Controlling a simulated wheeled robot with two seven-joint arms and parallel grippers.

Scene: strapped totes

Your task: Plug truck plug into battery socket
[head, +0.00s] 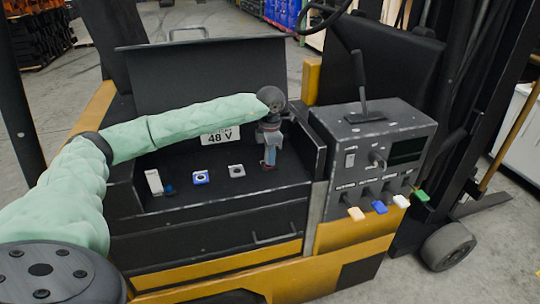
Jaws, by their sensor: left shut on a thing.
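My left gripper (269,160) points down into the right part of the open battery compartment (215,198). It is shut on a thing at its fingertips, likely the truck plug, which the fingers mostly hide. To its left on the compartment floor sit a grey-white square socket (236,171) and a blue square socket (200,177), each with a dark middle. I cannot tell which one is the battery socket. The gripper is apart from both. My right gripper is not in view.
A white upright piece (154,181) stands at the compartment's left. The raised lid (205,75) and a "48 V" label (220,137) are behind. A control box (372,140) with a lever (360,85) and several coloured tabs stands close on the right.

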